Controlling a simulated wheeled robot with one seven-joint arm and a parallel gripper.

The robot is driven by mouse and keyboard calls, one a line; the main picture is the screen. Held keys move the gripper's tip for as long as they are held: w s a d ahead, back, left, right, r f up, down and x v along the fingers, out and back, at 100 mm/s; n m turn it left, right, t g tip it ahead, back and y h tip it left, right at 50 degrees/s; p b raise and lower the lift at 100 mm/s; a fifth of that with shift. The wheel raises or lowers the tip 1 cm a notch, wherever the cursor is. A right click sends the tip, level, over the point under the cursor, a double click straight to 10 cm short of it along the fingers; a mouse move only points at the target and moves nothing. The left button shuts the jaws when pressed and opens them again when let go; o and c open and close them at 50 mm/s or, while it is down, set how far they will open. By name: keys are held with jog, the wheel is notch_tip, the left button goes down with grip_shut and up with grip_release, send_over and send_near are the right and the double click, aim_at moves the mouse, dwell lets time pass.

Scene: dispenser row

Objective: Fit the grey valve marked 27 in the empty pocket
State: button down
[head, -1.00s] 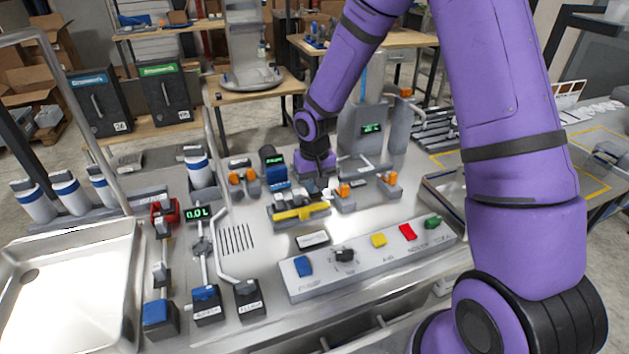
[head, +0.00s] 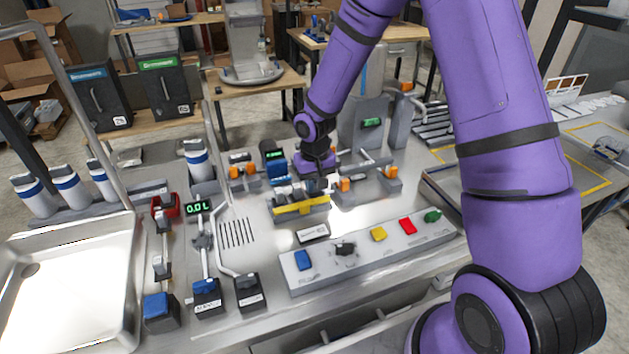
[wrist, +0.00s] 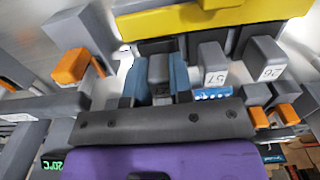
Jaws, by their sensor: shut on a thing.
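My gripper (wrist: 159,78) has two blue-lined fingers shut on a grey block-shaped valve (wrist: 158,70). No number shows on this valve from here, so I cannot read whether it is 27. It is at the holder with a yellow front bar (wrist: 190,20), beside a grey valve marked 57 (wrist: 213,62) and another that seems marked 26 (wrist: 265,58). The pocket is hidden by the fingers and valve; I cannot tell how deep the valve sits. In the head view, my gripper (head: 317,184) is at the right end of the yellow-barred holder (head: 300,208).
Orange-ended fittings (head: 343,184) stand close right of the gripper, with more to its left. A button panel (head: 340,262) lies in front. A grey column with a green display (head: 362,130) stands behind. A steel sink (head: 75,290) is at left.

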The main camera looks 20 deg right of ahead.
aim_at(315, 181)
jog(key=shift+f, duration=0.15)
jog(key=c, duration=0.9)
grip_release()
notch_tip(315, 181, up, 11)
jog(key=shift+f, duration=0.1)
